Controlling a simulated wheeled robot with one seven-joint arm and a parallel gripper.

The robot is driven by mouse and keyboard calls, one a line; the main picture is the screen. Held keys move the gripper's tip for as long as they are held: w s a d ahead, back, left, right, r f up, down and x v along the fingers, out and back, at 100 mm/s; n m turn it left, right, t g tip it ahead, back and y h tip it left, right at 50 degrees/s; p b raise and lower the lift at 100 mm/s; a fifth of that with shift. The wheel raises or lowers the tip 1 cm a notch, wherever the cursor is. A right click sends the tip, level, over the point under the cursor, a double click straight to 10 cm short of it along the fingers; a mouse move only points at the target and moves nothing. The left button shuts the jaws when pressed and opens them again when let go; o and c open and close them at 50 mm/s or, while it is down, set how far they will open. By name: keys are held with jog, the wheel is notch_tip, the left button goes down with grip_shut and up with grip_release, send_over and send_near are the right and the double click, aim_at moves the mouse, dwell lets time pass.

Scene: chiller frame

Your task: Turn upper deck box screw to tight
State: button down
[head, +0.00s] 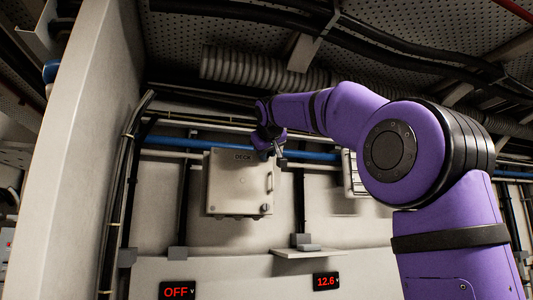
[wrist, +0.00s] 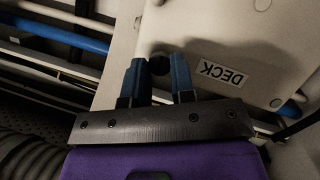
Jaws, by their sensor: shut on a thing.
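The deck box (head: 238,185) is a pale wall box with a DECK label, and it fills the upper right of the wrist view (wrist: 215,28). My gripper (head: 272,152) is at the box's upper right corner. In the wrist view its two blue fingers (wrist: 159,67) stand on either side of a dark round screw head (wrist: 158,64) at the box's edge and are shut on it. The fingers partly cover the screw, and its turn angle cannot be made out. In the head view my gripper hides this screw.
A blue pipe (head: 315,155) and pale pipes run along the wall behind the box. A small shelf (head: 308,252) is below right, and a louvred box (head: 353,173) is to the right. A tall pale panel (head: 85,140) stands at left.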

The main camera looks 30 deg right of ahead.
jog(key=shift+y, duration=0.3)
jog(key=m+t+y, duration=0.1)
jog(key=m+y, duration=0.1)
jog(key=m, duration=0.2)
jog(key=m+t+y, duration=0.1)
jog(key=m+y, duration=0.1)
jog(key=m, duration=0.2)
jog(key=d+m+t+y, duration=0.1)
jog(key=m+y, duration=0.2)
jog(key=m, duration=0.1)
jog(key=shift+s+d+f, duration=0.1)
jog(key=shift+s+f, duration=0.05)
jog(key=shift+f, duration=0.05)
dwell(0.7)
jog(key=c, duration=1)
grip_release()
jog(key=shift+o, duration=0.2)
jog(key=shift+s, duration=0.1)
